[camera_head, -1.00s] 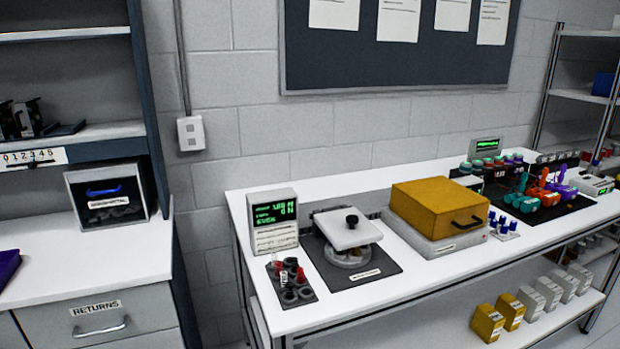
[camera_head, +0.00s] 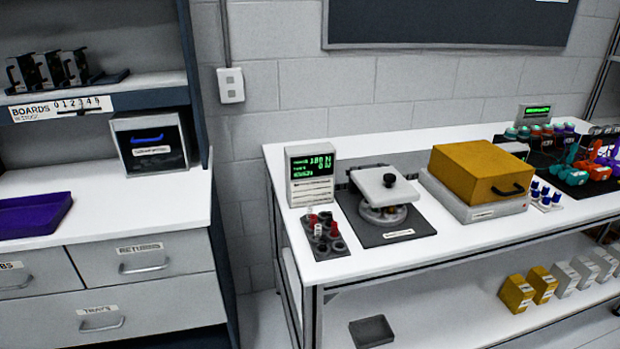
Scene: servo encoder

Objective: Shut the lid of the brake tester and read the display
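Two lidded devices stand on the white bench; I cannot tell for sure which is the brake tester. One has a white square lid (camera_head: 385,188) with a black knob, tilted a little above a round metal base (camera_head: 383,214) on a dark mat (camera_head: 372,236). A display box (camera_head: 311,174) with green lit text stands just left of it; its text is too blurred to read surely. The other has a yellow lid (camera_head: 478,170) with a black handle, which looks down on its grey base (camera_head: 470,207). Neither of my grippers is in view.
A dark holder (camera_head: 325,237) with red and white pieces sits at the bench's front left. Blue-topped pieces (camera_head: 546,197) stand right of the yellow lid. A cabinet with drawers (camera_head: 142,256) and a purple tray (camera_head: 32,213) is at left, with a gap beside the bench.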

